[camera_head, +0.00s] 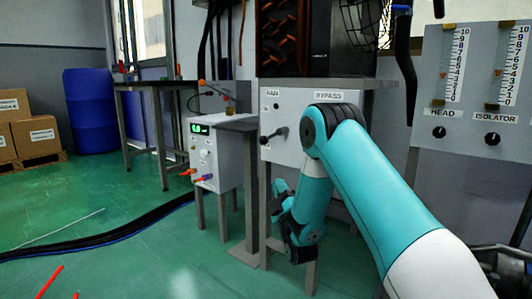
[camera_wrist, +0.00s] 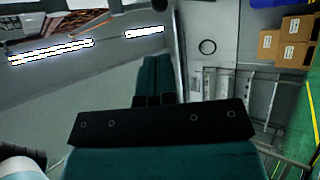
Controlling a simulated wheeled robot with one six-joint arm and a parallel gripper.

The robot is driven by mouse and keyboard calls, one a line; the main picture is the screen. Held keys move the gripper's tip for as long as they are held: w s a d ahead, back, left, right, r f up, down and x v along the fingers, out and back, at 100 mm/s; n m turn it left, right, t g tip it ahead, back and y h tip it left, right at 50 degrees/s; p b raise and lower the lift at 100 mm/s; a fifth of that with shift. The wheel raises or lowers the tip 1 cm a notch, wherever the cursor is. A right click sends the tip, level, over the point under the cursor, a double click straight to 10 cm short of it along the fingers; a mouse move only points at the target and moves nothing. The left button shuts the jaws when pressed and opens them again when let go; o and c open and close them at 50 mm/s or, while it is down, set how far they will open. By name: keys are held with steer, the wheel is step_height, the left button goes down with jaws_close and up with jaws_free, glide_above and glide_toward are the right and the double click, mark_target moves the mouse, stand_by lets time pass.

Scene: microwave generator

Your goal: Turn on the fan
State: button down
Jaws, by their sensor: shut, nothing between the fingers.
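The grey control panel (camera_head: 288,151) in the head view carries a FAN label (camera_head: 273,93) and a BYPASS label (camera_head: 328,95). A small dark round control (camera_head: 277,106) sits under the FAN label. A black lever (camera_head: 275,134) with a round end sticks out lower on the panel. My arm covers the area below BYPASS, so any control there is hidden. My gripper (camera_head: 281,187) is low in front of the panel, below the lever and apart from it. In the wrist view my gripper (camera_wrist: 155,66) is shut and empty; no panel control is recognisable there.
A white box with a green display (camera_head: 202,150) stands left of the panel. A gauge panel (camera_head: 468,139) marked HEAD and ISOLATOR is at the right. A dark table (camera_head: 150,85), a blue barrel (camera_head: 91,110) and cardboard boxes (camera_head: 33,135) stand further left. Green floor between is mostly clear.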

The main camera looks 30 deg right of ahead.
steer(key=w+r+p, duration=0.1)
steer(key=r+p, duration=0.1)
steer(key=p, duration=0.1)
steer(key=b, duration=0.1)
glide_toward(265, 144)
steer(key=x, duration=0.7)
steer(key=shift+w, duration=0.25)
steer(key=shift+d+r, duration=0.1)
